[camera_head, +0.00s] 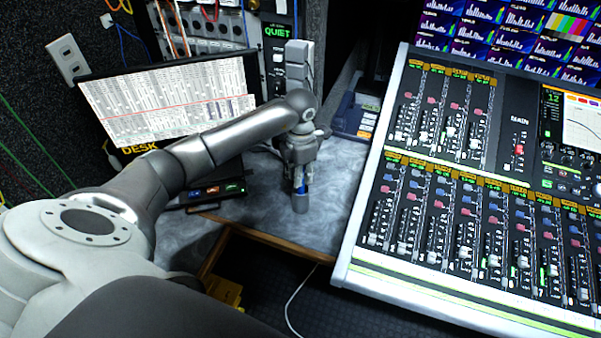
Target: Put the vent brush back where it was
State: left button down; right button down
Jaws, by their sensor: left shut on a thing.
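My left gripper (300,182) points down above the grey desk top (325,190), left of the mixing console. It is shut on a small upright thing with a blue band and a grey lower end, which I take to be the vent brush (300,204). The fingers hide its upper part. Its lower end is at or just above the desk top; I cannot tell whether it touches. My right gripper is not in view.
The big mixing console (345,268) fills the right side, close to the gripper. A monitor (170,98) stands at the left, with a small black button box (212,192) below it. The desk's wooden front edge (270,238) is near.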

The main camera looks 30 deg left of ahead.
pick_arm(q)
jog(key=shift+f, duration=0.4)
jog(key=c, duration=1.3)
grip_release()
jog(key=shift+c, duration=0.2)
jog(key=shift+r, duration=0.15)
jog(key=shift+w+r, duration=0.1)
jog(key=shift+r, duration=0.2)
notch_tip(320, 180, up, 11)
jog(key=b, duration=0.2)
jog(key=shift+r+b, duration=0.1)
jog(key=shift+b, duration=0.2)
